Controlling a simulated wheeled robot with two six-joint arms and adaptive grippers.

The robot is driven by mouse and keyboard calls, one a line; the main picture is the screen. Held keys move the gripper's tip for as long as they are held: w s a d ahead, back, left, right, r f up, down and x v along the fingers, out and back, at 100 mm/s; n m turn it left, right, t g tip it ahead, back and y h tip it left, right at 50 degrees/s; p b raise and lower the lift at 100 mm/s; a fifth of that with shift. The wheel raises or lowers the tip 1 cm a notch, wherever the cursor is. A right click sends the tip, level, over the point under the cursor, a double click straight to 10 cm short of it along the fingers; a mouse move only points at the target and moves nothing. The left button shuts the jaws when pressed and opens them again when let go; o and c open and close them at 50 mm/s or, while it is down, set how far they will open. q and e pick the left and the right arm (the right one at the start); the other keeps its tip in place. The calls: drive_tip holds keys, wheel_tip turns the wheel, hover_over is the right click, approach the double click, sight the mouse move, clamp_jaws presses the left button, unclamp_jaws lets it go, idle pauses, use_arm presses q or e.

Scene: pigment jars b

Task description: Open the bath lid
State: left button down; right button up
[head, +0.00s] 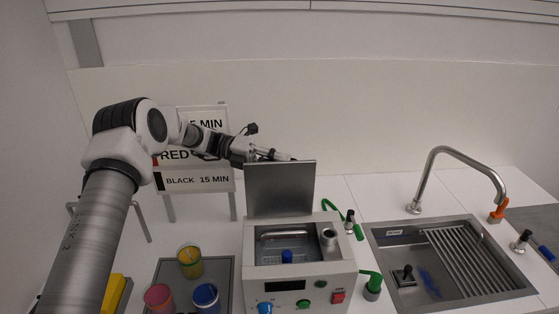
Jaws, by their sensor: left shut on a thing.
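The bath (298,281) is a light grey box on the counter with a display, a blue knob and a red switch on its front. Its flat grey lid (280,190) stands upright at the back, so the basin is uncovered. A blue-topped item (287,256) shows inside the basin. My left gripper (275,155) is at the lid's top edge, shut on the lid; its fingertips are partly hidden behind the lid. My right gripper is not in view.
A grey tray at left holds yellow (190,262), pink (159,298) and blue (206,297) jars. A sign (196,181) stands behind my left arm. A sink (453,262) with a tall faucet (440,165) is at right. Green hoses (371,284) run beside the bath.

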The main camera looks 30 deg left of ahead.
use_arm(q)
drive_tip(key=shift+f, duration=0.1)
drive_tip(key=c, duration=1.1)
unclamp_jaws()
drive_tip(key=shift+w, duration=0.1)
drive_tip(key=shift+c, duration=0.2)
drive_tip(key=r, duration=1)
drive_tip(key=shift+s+r, duration=0.1)
drive_tip(key=shift+s, duration=0.1)
drive_tip(key=shift+w+f, duration=0.2)
drive_tip(key=shift+w, duration=0.15)
drive_tip(key=shift+s, duration=0.15)
